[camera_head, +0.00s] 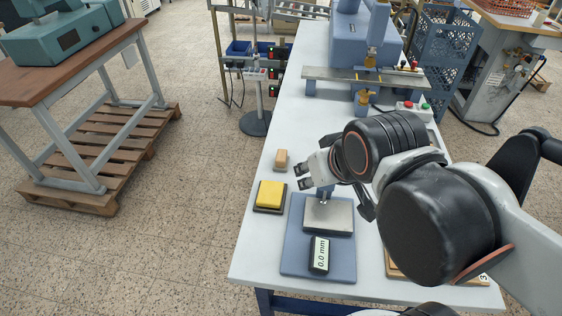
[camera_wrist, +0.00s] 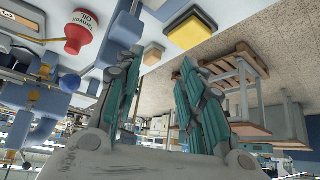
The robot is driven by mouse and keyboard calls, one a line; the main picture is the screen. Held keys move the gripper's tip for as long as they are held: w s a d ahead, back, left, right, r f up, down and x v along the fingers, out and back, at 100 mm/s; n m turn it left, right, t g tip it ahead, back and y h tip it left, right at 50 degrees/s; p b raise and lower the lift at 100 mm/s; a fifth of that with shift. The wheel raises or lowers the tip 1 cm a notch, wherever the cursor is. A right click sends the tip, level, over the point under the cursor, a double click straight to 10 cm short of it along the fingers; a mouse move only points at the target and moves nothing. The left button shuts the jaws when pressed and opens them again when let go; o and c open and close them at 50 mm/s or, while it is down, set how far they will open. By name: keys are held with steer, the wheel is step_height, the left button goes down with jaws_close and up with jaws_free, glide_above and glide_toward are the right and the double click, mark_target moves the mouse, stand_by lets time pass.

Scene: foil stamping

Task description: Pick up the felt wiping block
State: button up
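A small tan block (camera_head: 281,159), which looks like the felt wiping block, lies on the white table near its left edge. My gripper (camera_head: 301,177) is a little right of it and nearer the camera, apart from it and above the table. In the wrist view the tan block (camera_wrist: 153,54) shows beyond and between the spread fingers. The gripper (camera_wrist: 160,58) is open and empty there.
A yellow pad on a dark base (camera_head: 270,196) lies just nearer than the block. A blue gauge stand (camera_head: 292,262) with a digital display is beside it. A red bottle (camera_wrist: 84,32) shows in the wrist view. A blue press (camera_head: 350,45) stands at the back.

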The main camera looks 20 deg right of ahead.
steer(key=o, duration=0.4)
steer(key=shift+o, duration=0.4)
steer(key=shift+w+r, duration=0.2)
steer(key=shift+r, duration=0.05)
steer(key=m+g+p, duration=0.5)
steer(key=g+p, duration=0.1)
steer(key=g, duration=0.1)
glide_above(281, 155)
step_height(281, 155, down, 4)
steer(key=f, duration=0.4)
steer(key=f+b, duration=0.1)
steer(key=f, duration=0.3)
steer(key=shift+a+b, duration=0.2)
steer(key=shift+b, duration=0.1)
steer(key=shift+d+f+b, duration=0.15)
steer(key=shift+f+b, duration=0.3)
steer(key=shift+f, duration=0.85)
steer(key=shift+d+f+b, duration=0.1)
steer(key=shift+f+b, duration=0.35)
steer(key=shift+f, duration=0.8)
